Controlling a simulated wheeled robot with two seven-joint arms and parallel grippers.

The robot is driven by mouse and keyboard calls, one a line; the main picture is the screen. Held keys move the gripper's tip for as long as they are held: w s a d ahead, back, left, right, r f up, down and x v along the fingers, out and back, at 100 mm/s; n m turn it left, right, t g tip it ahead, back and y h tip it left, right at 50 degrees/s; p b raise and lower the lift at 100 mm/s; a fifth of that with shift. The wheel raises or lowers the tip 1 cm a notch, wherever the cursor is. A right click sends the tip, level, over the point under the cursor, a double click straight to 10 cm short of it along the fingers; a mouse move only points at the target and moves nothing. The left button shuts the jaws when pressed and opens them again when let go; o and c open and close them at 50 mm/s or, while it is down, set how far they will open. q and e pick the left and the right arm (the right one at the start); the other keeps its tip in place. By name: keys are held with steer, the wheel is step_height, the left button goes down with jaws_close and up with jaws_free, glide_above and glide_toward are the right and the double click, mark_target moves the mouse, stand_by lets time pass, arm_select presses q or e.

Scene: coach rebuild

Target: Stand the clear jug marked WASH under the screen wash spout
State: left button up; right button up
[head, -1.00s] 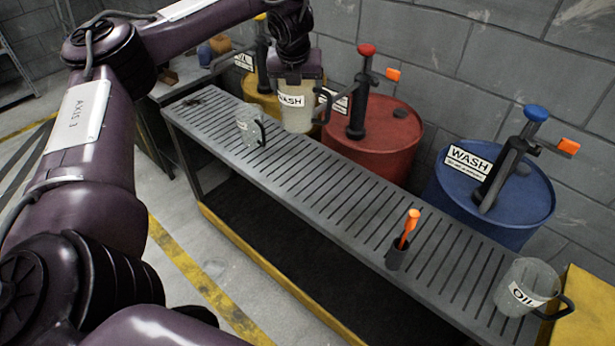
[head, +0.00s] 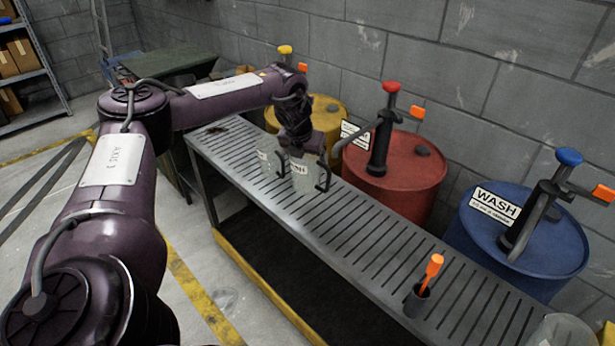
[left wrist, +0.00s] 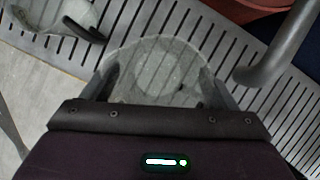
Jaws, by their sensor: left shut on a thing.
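The clear jug marked WASH (head: 303,180) is upright over the left part of the slatted bench, its dark handle to the right. My left gripper (head: 299,153) is above it, shut on it; in the left wrist view the fingers (left wrist: 160,95) flank the jug's round rim (left wrist: 165,45). I cannot tell whether its base touches the slats. The WASH label (head: 495,207) is on the blue drum (head: 545,235), whose pump has a blue cap and a spout (head: 518,235) at far right, well away from the jug. My right gripper is out of view.
A second clear jug (head: 268,158) stands close left of the held one. The red drum (head: 405,180) has a spout reaching toward the held jug. A yellow drum (head: 328,112) is behind.

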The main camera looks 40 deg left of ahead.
mark_target(307, 175)
arm_select(q)
steer(key=shift+w+f, duration=0.1)
steer(key=shift+f, duration=3.35)
steer(key=shift+f, duration=0.1)
steer(key=o, duration=1)
steer(key=shift+c, duration=0.2)
